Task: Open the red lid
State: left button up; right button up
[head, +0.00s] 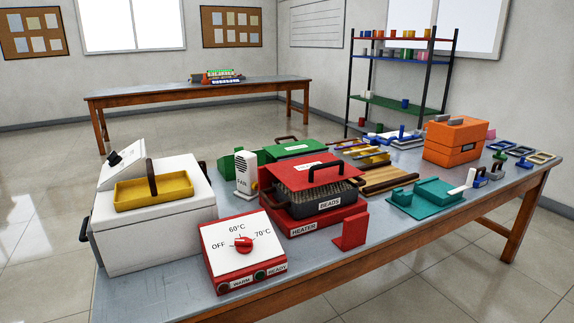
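The red lid (292,176) lies on the dark bead box labelled BEADS (318,204), which rests on the red heater (303,226). The lid looks tilted, with a gap at its front through which a pale, grainy fill (312,190) shows. A dark arched handle (326,168) stands on the lid's right part. Neither of my grippers is in the head view.
A red control box (240,262) with a dial stands at the front, left of the heater. A white box (150,225) with a yellow tray (150,192) is farther left. A white fan (245,172), green-lidded box (297,148) and orange case (455,143) stand nearby.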

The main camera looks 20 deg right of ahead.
aim_at(298, 175)
jog(key=k, duration=1.25)
jog(key=z, duration=0.85)
jog(key=i, duration=0.7)
jog(key=z, duration=0.45)
jog(key=i, duration=0.95)
jog(key=u, duration=0.95)
jog(key=i, duration=0.35)
jog(key=u, duration=0.35)
